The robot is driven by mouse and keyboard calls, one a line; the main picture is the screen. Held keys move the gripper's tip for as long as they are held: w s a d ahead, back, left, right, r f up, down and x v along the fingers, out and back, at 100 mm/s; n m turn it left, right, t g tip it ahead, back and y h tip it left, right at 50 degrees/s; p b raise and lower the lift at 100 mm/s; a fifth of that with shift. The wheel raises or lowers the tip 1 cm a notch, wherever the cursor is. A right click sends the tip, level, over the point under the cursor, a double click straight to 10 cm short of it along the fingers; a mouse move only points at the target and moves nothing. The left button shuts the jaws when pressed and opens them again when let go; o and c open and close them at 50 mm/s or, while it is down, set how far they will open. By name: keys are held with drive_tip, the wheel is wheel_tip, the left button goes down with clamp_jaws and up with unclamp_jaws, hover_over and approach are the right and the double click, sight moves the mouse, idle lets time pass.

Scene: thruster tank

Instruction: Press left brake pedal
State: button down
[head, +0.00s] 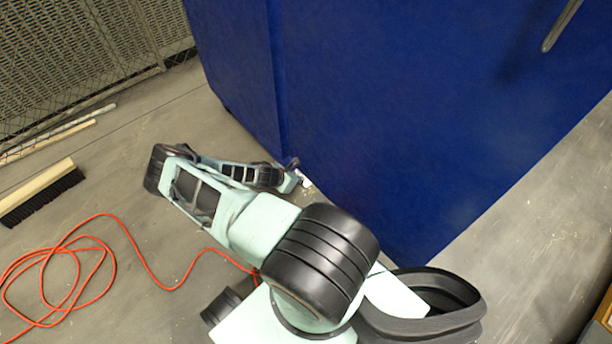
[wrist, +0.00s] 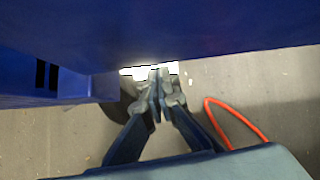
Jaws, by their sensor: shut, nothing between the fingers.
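My gripper (head: 296,170) is low beside the lower edge of the big blue tank (head: 400,110) in the head view. In the wrist view my gripper (wrist: 162,82) has its fingers together and empty, with the tips at the tank's edge. A small bright white patch with dark marks (wrist: 172,68) shows right behind the fingertips, partly covered by them. I cannot tell whether it is the brake pedal, or whether the tips touch it. A dark rounded shape (wrist: 122,98) lies just left of the fingers. No pedal is clearly recognisable in either view.
An orange cable (head: 130,235) lies looped on the concrete floor and shows right of the fingers in the wrist view (wrist: 232,122). A broom (head: 40,190) lies at the left, near a mesh fence (head: 80,50). Blue tank walls rise close to my arm.

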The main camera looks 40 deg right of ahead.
drive_tip(key=shift+a+r, duration=0.3)
drive_tip(key=shift+a, duration=0.45)
drive_tip(key=v, duration=1.2)
